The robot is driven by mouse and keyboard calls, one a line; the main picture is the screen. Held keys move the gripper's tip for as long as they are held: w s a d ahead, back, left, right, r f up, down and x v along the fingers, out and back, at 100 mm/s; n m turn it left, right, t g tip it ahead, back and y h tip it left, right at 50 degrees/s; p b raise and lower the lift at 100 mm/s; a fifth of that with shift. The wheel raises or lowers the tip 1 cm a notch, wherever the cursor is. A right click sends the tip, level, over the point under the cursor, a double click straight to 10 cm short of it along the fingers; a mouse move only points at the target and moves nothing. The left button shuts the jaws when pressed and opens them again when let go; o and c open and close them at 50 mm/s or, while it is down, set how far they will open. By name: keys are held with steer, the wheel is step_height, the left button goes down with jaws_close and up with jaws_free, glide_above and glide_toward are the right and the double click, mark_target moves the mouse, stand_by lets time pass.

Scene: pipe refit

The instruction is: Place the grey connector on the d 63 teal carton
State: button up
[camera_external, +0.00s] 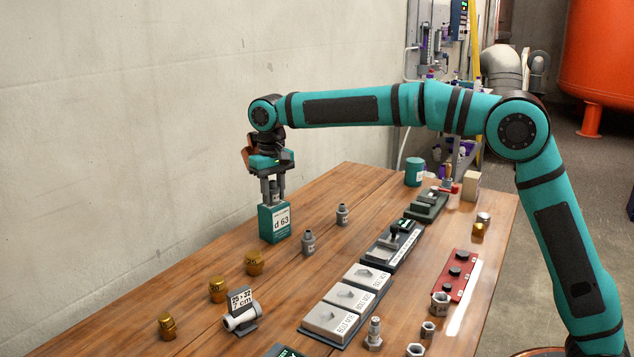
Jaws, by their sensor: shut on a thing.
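The teal carton (275,227) with a white label reading "d 63" stands upright on the wooden table, left of the middle. My gripper (273,192) points down directly above the carton. It is shut on a small grey connector (273,197), mostly hidden between the fingers. The connector is at the carton's top; whether it touches the top I cannot tell.
Two grey fittings stand right of the carton, one nearer (308,243) and one farther (342,214). Several brass caps (254,263) stand in front of it. White labelled blocks (350,297) and a red tray (458,272) lie to the right. A concrete wall (130,130) rises behind.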

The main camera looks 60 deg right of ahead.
mark_target(273, 181)
steer(key=shift+f, duration=0.1)
steer(key=o, duration=1)
step_height(273, 181, up, 11)
steer(key=shift+r, duration=0.7)
